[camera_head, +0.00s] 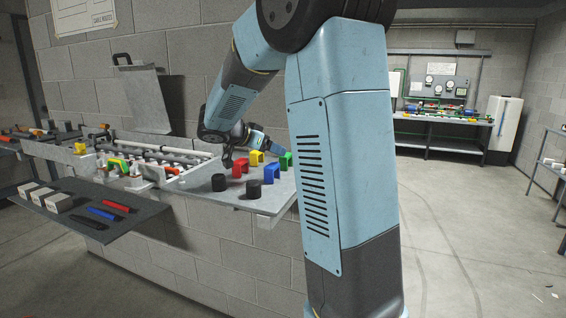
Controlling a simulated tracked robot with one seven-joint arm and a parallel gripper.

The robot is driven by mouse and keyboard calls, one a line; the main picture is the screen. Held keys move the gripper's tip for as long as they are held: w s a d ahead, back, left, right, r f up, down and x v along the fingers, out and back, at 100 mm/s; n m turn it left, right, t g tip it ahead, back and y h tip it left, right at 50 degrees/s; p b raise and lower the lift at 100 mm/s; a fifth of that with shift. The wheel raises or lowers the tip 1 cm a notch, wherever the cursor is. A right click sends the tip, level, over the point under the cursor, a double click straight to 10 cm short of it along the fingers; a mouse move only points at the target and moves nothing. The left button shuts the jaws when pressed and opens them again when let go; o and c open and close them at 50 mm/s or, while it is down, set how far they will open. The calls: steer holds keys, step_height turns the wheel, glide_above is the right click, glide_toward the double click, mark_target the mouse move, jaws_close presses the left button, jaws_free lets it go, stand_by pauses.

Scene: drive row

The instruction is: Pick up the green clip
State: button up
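The green clip (286,160) stands on the grey shelf (215,196) near its right end, just left of my large upright arm link, which may cover part of it. A yellow clip (257,157) is to its left, a red clip (240,167) further left, and a blue clip (281,188) in front of it. My gripper (228,159) appears small and dark over the back of the shelf, left of the clips. It seems apart from the green clip. Its fingers are too small and dark to show whether they are open.
Left are a tray of pipes and fittings (150,160) and a lower dark shelf (130,215) with grey blocks and red, blue and black tools. A block wall stands behind; open floor lies right.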

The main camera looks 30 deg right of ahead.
mark_target(286, 162)
steer(key=shift+w+x, duration=0.1)
steer(key=shift+x, duration=1.65)
steer(key=shift+w+x, duration=0.15)
steer(key=shift+x, duration=1.6)
steer(key=shift+a, duration=0.1)
steer(key=shift+c, duration=0.2)
steer(key=c, duration=1.3)
